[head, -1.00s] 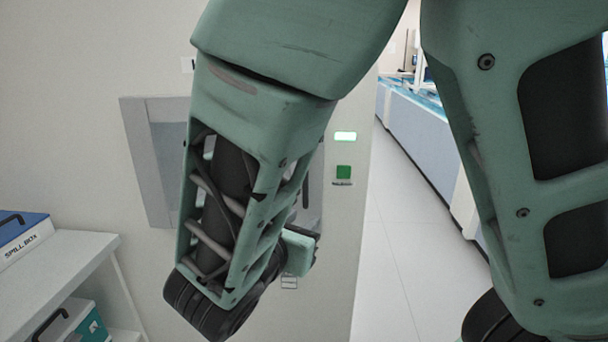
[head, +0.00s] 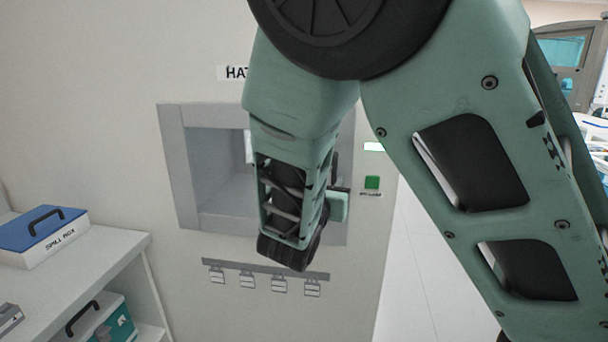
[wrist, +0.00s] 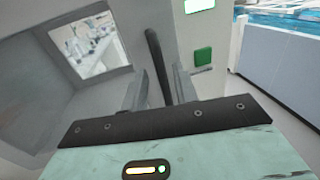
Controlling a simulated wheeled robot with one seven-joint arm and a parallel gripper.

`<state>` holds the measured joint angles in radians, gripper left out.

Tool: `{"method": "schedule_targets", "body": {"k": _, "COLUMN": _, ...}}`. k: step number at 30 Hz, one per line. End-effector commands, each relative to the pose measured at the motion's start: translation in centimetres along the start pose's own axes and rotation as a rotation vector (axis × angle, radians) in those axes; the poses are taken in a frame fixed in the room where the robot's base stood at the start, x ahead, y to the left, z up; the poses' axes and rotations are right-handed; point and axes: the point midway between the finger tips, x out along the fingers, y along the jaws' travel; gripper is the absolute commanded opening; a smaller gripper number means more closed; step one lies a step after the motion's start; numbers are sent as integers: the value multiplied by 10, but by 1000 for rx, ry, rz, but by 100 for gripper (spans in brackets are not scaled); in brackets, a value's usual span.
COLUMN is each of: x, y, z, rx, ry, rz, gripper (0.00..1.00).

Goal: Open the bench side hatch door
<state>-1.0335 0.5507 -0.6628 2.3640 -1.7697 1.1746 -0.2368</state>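The hatch is a grey square frame (head: 172,150) in the pale wall, with a recess inside it. A small bright window (wrist: 92,46) shows at the back of the recess in the wrist view. I cannot tell whether a clear pane covers the opening. A black upright bar handle (wrist: 154,55) stands at the hatch's right side; its edge also shows in the head view (head: 335,166). My gripper (wrist: 160,88) is at the handle, with one grey finger on each side and slight gaps visible. In the head view, my arm hides the fingers and part of the hatch.
A green button (head: 372,182) and a lit panel (head: 374,147) are right of the hatch. A shelf (head: 130,245) with a blue-lidded spill box (head: 45,237) stands left. Floor (head: 415,270) is clear at right.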

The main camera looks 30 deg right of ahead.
Motion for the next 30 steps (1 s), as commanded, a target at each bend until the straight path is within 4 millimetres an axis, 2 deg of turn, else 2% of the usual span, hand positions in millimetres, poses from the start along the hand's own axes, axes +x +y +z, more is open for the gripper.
{"method": "schedule_targets", "body": {"k": 3, "x": 19, "y": -1, "z": 1, "rx": -1, "ry": -1, "rz": -4, "gripper": 29}}
{"method": "schedule_targets", "body": {"k": 7, "x": 32, "y": -1, "z": 0, "rx": 0, "ry": 0, "rz": -2, "gripper": 29}}
{"method": "schedule_targets", "body": {"k": 18, "x": 37, "y": 0, "z": 0, "rx": -1, "ry": 1, "rz": 0, "gripper": 29}}
{"method": "schedule_targets", "body": {"k": 19, "x": 37, "y": 0, "z": 0, "rx": 0, "ry": 1, "rz": 0, "gripper": 26}}
{"method": "schedule_targets", "body": {"k": 22, "x": 37, "y": 0, "z": 0, "rx": 0, "ry": 1, "rz": 0, "gripper": 0}}
{"method": "schedule_targets", "body": {"k": 30, "x": 34, "y": 0, "z": 0, "rx": -1, "ry": 1, "rz": -5, "gripper": 0}}
